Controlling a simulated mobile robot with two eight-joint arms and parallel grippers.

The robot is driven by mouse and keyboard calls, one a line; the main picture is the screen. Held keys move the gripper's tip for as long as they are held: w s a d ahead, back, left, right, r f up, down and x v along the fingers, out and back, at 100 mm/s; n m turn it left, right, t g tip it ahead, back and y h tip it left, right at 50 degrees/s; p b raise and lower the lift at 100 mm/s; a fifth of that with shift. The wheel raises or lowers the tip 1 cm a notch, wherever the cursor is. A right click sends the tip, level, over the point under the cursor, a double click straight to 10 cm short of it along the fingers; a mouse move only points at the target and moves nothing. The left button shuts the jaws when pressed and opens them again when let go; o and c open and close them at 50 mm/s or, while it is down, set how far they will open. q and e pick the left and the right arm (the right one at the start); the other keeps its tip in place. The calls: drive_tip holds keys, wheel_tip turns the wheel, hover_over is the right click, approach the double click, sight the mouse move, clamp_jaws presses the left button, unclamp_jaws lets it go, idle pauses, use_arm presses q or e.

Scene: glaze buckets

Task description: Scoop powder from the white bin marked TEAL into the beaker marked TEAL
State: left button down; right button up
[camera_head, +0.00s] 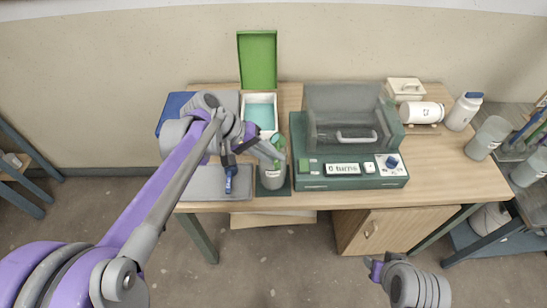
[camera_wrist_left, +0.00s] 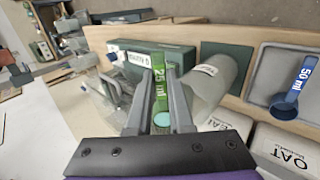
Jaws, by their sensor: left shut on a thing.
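The white bin (camera_head: 247,104) stands at the back left of the table with its green lid (camera_head: 257,60) up and teal powder (camera_head: 260,113) inside. My left gripper (camera_head: 277,160) is shut on the green 25 ml scoop, whose handle (camera_wrist_left: 159,82) shows between the fingers (camera_wrist_left: 164,75) in the left wrist view. A teal disc (camera_wrist_left: 162,119) shows by the handle, apparently powder in the scoop's bowl. A clear beaker (camera_head: 271,179) with a white label stands upright on a dark green mat, close below the gripper; its label is too small to read. My right gripper (camera_head: 376,268) is low at right, its jaws unclear.
A blue 50 ml scoop (camera_wrist_left: 294,90) lies on a grey tray (camera_head: 203,188) left of the beaker. A green machine (camera_head: 349,177) reading "0 turns" stands right of it. A white jar (camera_head: 422,112) and bottle (camera_head: 462,111) are at the back right.

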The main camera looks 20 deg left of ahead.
use_arm(q)
drive_tip(key=shift+s+a+f+t+h+b, duration=0.1)
drive_tip(key=shift+a+t+h+b, duration=0.2)
drive_tip(key=shift+h+b, duration=0.85)
drive_tip(key=shift+s+a+f+t+h+b, duration=0.15)
drive_tip(key=shift+t+h+b, duration=0.3)
drive_tip(key=shift+h+b, duration=0.7)
drive_tip(key=shift+w+a+t+h+b, duration=0.1)
drive_tip(key=shift+a+t+h+b, duration=0.2)
drive_tip(key=shift+h+b, duration=0.85)
drive_tip(key=shift+d+r, duration=0.2)
drive_tip(key=shift+d, duration=0.2)
drive_tip(key=h+b, duration=0.1)
drive_tip(key=b, duration=0.1)
drive_tip(key=t+h+b, duration=0.1)
drive_tip(key=h+b, duration=0.1)
drive_tip(key=shift+a+f, duration=0.2)
drive_tip(key=shift+a, duration=0.1)
